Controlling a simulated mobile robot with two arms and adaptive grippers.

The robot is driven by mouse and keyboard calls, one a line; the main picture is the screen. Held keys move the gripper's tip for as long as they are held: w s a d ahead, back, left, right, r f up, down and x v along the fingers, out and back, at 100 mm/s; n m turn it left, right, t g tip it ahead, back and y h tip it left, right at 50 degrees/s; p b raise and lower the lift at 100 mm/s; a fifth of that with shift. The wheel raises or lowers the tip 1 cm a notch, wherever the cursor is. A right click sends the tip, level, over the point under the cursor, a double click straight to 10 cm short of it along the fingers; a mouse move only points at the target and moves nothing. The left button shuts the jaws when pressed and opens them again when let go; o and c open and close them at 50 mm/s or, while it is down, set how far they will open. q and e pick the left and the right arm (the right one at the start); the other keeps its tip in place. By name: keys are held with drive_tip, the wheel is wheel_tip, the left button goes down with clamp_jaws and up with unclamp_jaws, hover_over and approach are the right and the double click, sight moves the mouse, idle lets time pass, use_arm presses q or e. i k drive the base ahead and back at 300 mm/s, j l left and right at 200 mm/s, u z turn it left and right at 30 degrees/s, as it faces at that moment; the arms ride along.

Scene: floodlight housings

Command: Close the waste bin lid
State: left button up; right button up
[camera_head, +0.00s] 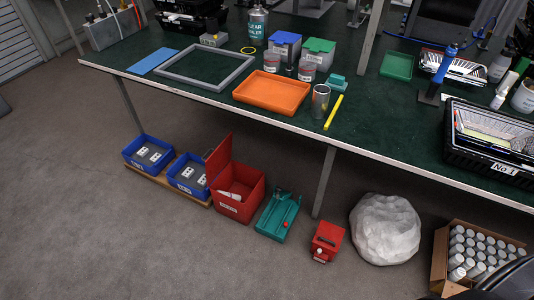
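The waste bin is a red box (240,207) with a white label on its front, standing on the floor below the table's front edge. Its red lid (217,158) is open and stands up along the bin's left side. White items (235,195) lie inside the bin. Neither of my grippers shows in the head view.
A small red box (327,240), a white bag (386,229) and a carton of cans (440,262) stand further right. The floor in front is clear.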

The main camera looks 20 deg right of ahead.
sight(220, 157)
drive_tip(key=i+j+z, duration=0.2)
drive_tip(key=j+z, duration=0.25)
drive_tip(key=i+j+z, duration=0.15)
drive_tip(key=j+z, duration=0.3)
drive_tip(key=i+j+z, duration=0.1)
drive_tip(key=j+z, duration=0.8)
